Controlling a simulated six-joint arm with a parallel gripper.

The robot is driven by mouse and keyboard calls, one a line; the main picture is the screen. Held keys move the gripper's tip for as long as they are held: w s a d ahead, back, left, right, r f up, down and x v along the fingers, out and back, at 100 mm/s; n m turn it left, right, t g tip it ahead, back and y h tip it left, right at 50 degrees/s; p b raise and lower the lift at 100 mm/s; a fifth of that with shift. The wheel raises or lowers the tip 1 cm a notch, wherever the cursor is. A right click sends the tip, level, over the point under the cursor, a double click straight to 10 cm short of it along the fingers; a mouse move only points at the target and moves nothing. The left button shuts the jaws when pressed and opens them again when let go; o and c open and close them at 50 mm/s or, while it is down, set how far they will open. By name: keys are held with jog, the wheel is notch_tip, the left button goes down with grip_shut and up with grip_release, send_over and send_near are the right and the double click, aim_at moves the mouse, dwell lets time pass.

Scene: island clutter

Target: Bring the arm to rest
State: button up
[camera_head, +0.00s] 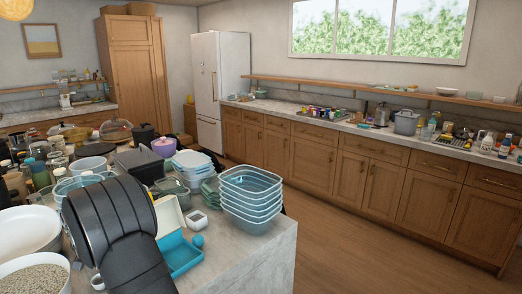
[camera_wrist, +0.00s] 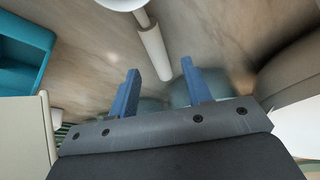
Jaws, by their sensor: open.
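My gripper (camera_wrist: 160,67) shows in the wrist view with its two blue fingers apart and nothing between them. Behind the fingers is a blurred grey-brown surface, with a white rod-like thing (camera_wrist: 153,52) lying beyond the gap. In the head view my black arm reaches over the left part of the cluttered island (camera_head: 255,262). The gripper itself cannot be made out there. Whether the fingers touch anything is not clear.
A stack of clear bluish containers (camera_head: 250,200) stands right of my arm. An open teal box (camera_head: 181,256) lies close beside the arm, and a teal box edge also shows in the wrist view (camera_wrist: 22,50). A white bowl (camera_head: 28,232) sits at left. The floor (camera_head: 370,255) to the right is clear.

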jog(key=shift+s+d+f, duration=0.1)
jog(key=shift+s+f, duration=0.1)
jog(key=shift+f, duration=0.75)
jog(key=v, duration=1.2)
jog(key=x, duration=1.3)
notch_tip(320, 180, up, 11)
jog(key=w+d+r, duration=0.5)
jog(key=d+r, duration=0.2)
jog(key=r, duration=0.5)
jog(key=w+d+r+m, duration=0.1)
jog(key=d+r, duration=0.4)
jog(key=d, duration=1)
jog(key=w+d+r+m+h, duration=0.1)
jog(key=d+r, duration=0.5)
jog(key=d, duration=0.9)
jog(key=w+d+r+m, duration=0.1)
jog(key=w+d+r, duration=0.2)
jog(key=d, duration=1.3)
notch_tip(320, 180, up, 3)
